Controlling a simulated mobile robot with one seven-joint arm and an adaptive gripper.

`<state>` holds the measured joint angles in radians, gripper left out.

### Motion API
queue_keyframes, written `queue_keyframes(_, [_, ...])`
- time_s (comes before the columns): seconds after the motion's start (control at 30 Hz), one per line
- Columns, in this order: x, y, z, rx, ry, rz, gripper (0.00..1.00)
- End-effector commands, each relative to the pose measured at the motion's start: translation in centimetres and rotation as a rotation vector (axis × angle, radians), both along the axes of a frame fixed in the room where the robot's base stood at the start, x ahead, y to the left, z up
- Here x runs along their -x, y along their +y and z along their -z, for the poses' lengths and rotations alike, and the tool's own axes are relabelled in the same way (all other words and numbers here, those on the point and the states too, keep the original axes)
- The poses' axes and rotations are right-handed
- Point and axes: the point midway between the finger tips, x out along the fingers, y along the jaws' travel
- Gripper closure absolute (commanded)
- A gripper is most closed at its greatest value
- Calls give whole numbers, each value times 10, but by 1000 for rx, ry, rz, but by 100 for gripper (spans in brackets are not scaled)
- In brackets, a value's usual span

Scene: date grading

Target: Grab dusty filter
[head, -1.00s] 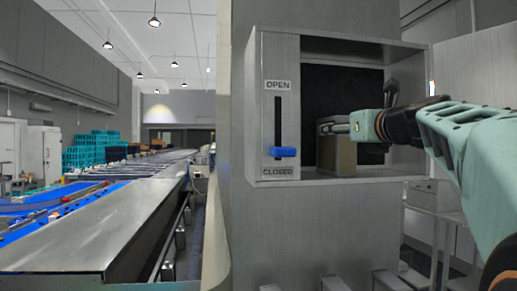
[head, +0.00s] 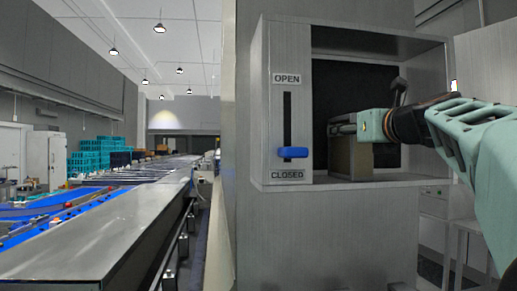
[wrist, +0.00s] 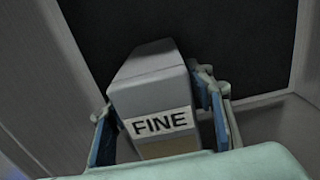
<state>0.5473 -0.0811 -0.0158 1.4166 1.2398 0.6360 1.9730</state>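A block-shaped filter (wrist: 150,90) with a grey top, a brownish lower part and a white "FINE" label stands in the recess of the metal housing. It also shows in the head view (head: 350,158), partly hidden by my gripper. My gripper (wrist: 160,112) has a finger along each side of the filter, and both seem to touch it. In the head view my gripper (head: 345,127) reaches into the recess from the right. I cannot make out dust on the filter.
The metal housing (head: 290,50) surrounds the recess with side walls and a top edge. A blue lever (head: 293,152) on its left panel sits low in its slot, by "CLOSED". A long metal-covered conveyor (head: 110,235) runs along the left.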

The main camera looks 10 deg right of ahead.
Motion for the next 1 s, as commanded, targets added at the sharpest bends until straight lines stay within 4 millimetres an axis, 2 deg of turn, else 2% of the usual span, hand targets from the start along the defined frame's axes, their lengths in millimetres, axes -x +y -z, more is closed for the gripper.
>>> queue_keyframes(0.03, [0, 0, 0, 0, 1, 0, 59])
queue_keyframes(0.33, [0, 0, 0, 0, -1, 0, 91])
queue_keyframes(0.67, [0, 0, -5, 0, -1, 0, 91])
queue_keyframes(0.77, [0, 0, -15, 2, -2, 0, 91])
queue_keyframes(0.9, [1, -1, -39, 3, -3, 1, 91])
queue_keyframes(1.0, [14, -14, -58, 3, -4, 4, 91])
